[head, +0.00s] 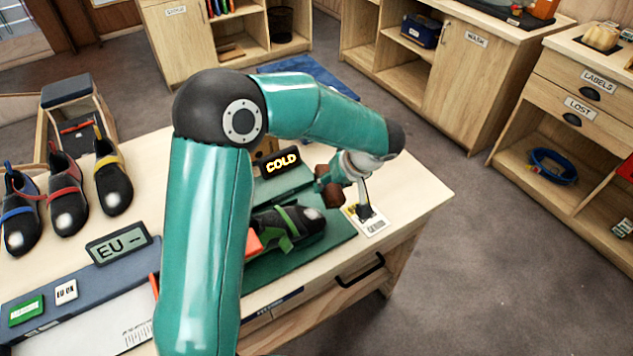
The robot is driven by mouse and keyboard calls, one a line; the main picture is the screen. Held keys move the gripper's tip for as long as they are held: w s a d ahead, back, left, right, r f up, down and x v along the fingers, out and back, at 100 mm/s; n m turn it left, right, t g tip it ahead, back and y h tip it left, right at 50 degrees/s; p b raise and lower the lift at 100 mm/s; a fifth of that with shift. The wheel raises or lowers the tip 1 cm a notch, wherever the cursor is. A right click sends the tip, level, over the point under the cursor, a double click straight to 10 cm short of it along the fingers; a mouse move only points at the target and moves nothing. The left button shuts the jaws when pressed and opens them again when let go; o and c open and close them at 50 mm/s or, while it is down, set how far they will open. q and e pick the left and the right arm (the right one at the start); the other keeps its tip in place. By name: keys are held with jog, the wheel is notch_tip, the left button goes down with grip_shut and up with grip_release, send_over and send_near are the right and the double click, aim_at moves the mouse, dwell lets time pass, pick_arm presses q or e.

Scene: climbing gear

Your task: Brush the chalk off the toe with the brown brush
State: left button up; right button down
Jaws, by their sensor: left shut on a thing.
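A dark climbing shoe with green straps (282,232) lies on a green mat (335,238) at the table's right end. Its toe points right, and I cannot make out chalk on it at this size. My left gripper (345,190) is just above and to the right of the toe, shut on a brown thing that looks like the brown brush (331,196). Whether the brush touches the toe I cannot tell. My left arm hides part of the mat and the shoe's left end. My right gripper is out of view.
A sign reading COLD (282,162) stands behind the mat, and a card (372,226) lies near the right edge. Several shoes (65,190) stand at the left, behind an EU display (118,243). Cabinets line the back; the floor at right is clear.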

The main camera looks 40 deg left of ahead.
aim_at(299, 213)
pick_arm(q)
jog(key=s+a+r+n+g, duration=0.1)
jog(key=s+r+n+g, duration=0.2)
jog(key=s, duration=0.1)
jog(key=shift+s+a+f+b, duration=0.15)
jog(key=shift+s+f+b, duration=0.1)
jog(key=shift+f+b, duration=0.55)
jog(key=shift+s+a+f+b, duration=0.1)
jog(key=shift+s+f+b, duration=0.3)
jog(key=shift+f, duration=0.55)
jog(key=shift+s+a+f+b, duration=0.15)
jog(key=shift+f+b, duration=0.55)
jog(key=shift+f, duration=0.2)
jog(key=shift+s+f+b, duration=0.3)
jog(key=shift+f+b, duration=0.5)
jog(key=shift+b, duration=0.2)
